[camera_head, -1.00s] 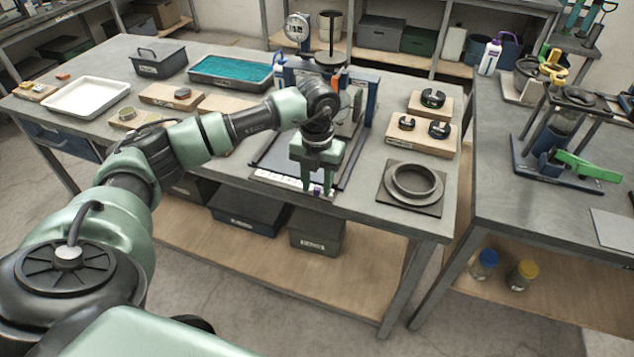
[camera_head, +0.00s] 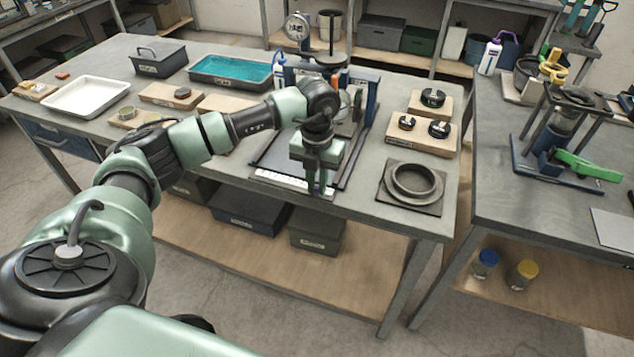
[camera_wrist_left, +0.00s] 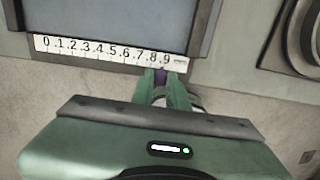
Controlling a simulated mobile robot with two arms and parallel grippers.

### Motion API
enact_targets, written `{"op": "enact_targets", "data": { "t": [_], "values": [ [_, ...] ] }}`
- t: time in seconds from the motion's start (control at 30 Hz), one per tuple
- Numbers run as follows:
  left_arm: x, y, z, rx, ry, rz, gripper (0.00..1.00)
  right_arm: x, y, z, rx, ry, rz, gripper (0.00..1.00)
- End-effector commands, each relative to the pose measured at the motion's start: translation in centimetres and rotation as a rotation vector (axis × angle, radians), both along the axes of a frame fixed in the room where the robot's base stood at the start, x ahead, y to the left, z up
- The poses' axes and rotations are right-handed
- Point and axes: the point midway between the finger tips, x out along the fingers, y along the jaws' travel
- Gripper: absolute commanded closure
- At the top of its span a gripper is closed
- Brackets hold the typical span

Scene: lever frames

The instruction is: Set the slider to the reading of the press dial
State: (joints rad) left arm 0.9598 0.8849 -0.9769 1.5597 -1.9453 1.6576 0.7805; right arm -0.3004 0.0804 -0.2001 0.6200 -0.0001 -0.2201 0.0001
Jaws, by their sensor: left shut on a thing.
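The slider (camera_wrist_left: 160,76) is a small purple knob at the front edge of the press base. In the left wrist view it sits below the scale (camera_wrist_left: 100,50), near the 8 and 9 marks. The same white scale strip shows in the head view (camera_head: 282,181). My left gripper (camera_head: 319,191) points down at that edge, its fingers shut on the slider. The fingers (camera_wrist_left: 160,88) also show in the left wrist view; in the head view they hide the slider.
A dark ring on a square plate (camera_head: 411,185) lies right of the gripper. Wooden blocks with black parts (camera_head: 421,136) stand behind it. A white tray (camera_head: 87,97) and a teal-filled tray (camera_head: 232,70) are left. The floor before the table is clear.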

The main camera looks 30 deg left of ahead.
Motion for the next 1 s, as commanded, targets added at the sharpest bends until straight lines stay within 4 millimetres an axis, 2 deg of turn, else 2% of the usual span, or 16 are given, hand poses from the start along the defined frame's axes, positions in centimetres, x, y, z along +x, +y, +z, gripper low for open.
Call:
{"op": "enact_targets", "data": {
  "t": [0.7, 0.77, 1.0],
  "values": [
    [0.0, 0.1, 0.1, -0.001, -0.001, 0.001, 1.0, 0.0, -0.1, 0.0, -0.001, -0.001, 0.0, 0.3],
    [-0.1, 0.6, 0.0, 0.0, -0.001, 0.003, 1.0, 0.1, -0.1, -0.2, -0.001, -0.001, 0.0, 0.3],
    [-1.2, 5.4, -0.1, 0.003, 0.0, 0.007, 1.0, 0.1, -0.1, -1.3, -0.001, -0.001, 0.0, 0.3]
  ]
}}
